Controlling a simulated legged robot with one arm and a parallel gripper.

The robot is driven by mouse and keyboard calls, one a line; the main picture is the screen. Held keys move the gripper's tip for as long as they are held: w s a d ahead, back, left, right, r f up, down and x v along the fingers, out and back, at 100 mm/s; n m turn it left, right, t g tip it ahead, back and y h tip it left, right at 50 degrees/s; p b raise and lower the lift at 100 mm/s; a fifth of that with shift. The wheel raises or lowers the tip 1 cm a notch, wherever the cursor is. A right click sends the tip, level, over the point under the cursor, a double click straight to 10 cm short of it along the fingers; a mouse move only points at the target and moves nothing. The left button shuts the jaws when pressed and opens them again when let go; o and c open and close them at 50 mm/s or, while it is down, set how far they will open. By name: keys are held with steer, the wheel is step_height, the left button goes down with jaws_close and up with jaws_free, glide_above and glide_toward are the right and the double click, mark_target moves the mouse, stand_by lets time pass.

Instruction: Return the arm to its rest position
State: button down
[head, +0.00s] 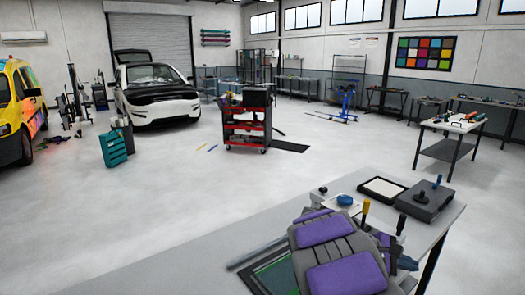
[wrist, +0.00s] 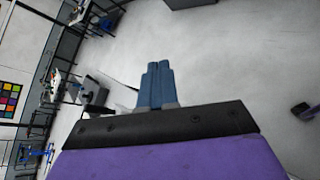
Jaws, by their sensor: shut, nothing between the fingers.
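My gripper (wrist: 158,66) shows in the wrist view. Its two blue fingers are together with nothing between them, and they point out over bare pale floor. The black and purple body behind them fills the bottom of that view. In the head view my grey arm with purple pads is folded low at the bottom right, in front of the workbench (head: 205,268). The fingers cannot be made out clearly there.
The workbench holds a framed white pad (head: 382,189), a dark box (head: 425,201), a blue round item (head: 345,200) and a green mat (head: 276,277). A red tool cart (head: 246,130), white car (head: 158,95) and yellow van (head: 20,110) stand beyond. Open floor lies between.

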steer(key=s+a+f+m+y, duration=0.1)
steer(key=s+a+m+y, duration=0.2)
steer(key=s+a, duration=0.4)
steer(key=s+a+f+m+y, duration=0.2)
steer(key=s+a+m+y, duration=0.2)
steer(key=s, duration=1.2)
steer(key=s+a+f+m+g+y, duration=0.1)
steer(key=s+a+m+y, duration=0.2)
steer(key=s+a, duration=0.9)
steer(key=y, duration=0.3)
steer(key=shift+f+m, duration=0.2)
steer(key=shift+m, duration=0.1)
